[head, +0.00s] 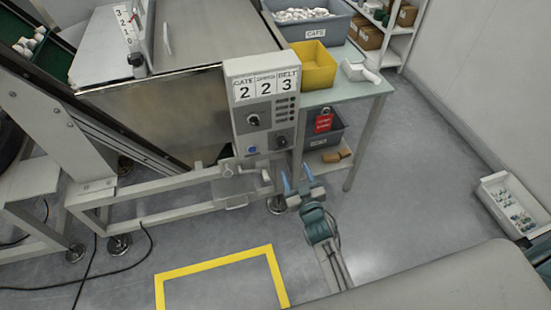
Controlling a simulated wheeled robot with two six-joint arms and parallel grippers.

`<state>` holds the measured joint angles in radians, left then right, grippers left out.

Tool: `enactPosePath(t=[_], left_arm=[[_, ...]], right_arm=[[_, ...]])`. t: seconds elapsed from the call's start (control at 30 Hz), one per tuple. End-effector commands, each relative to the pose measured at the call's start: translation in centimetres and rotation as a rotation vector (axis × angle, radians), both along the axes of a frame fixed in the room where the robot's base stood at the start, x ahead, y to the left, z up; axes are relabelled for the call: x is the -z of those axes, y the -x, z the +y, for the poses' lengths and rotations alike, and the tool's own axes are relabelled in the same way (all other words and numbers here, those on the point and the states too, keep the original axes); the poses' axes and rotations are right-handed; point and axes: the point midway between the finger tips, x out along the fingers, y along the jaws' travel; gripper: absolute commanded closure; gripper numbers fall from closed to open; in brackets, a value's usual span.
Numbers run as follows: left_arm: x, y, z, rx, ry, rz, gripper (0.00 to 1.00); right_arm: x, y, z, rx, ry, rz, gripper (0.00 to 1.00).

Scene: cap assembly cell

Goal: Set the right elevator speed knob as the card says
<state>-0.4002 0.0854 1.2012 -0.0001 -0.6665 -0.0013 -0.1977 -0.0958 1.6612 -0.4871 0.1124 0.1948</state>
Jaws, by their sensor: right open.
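The grey control box (262,110) stands at the machine's right end. A white card (265,87) at its top reads GATE 2, a blurred middle word 2, and BELT 3. One dark knob (254,120) sits at the left of the panel, and another dark knob (282,142) sits lower right. Their labels and settings are too small to read, so I cannot tell which is the elevator speed knob. My right gripper (297,178) is open and empty, below the lower right knob and apart from it, its blue-tipped fingers pointing toward the box. My left gripper is out of view.
A blue button (252,150) is low on the box. A crank handle (250,171) sticks out below it. A table (358,92) holds a yellow bin (314,66) and a white scoop (362,72). Open floor lies right of the gripper.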

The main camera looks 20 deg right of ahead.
Motion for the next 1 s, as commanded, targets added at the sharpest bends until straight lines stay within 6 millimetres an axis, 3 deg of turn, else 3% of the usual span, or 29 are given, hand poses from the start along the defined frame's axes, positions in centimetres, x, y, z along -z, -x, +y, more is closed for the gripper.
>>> enactPosePath(t=[0.17,0.6,1.0], left_arm=[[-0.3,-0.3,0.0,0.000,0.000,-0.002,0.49],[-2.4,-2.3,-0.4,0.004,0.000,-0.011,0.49],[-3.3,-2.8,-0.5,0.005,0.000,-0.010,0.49]], right_arm=[[-0.4,-1.8,0.1,-0.001,0.001,-0.009,0.46],[-0.2,-9.4,0.3,0.000,0.001,-0.006,0.46],[-0.2,-10.8,0.4,0.000,0.001,-0.003,0.46]])
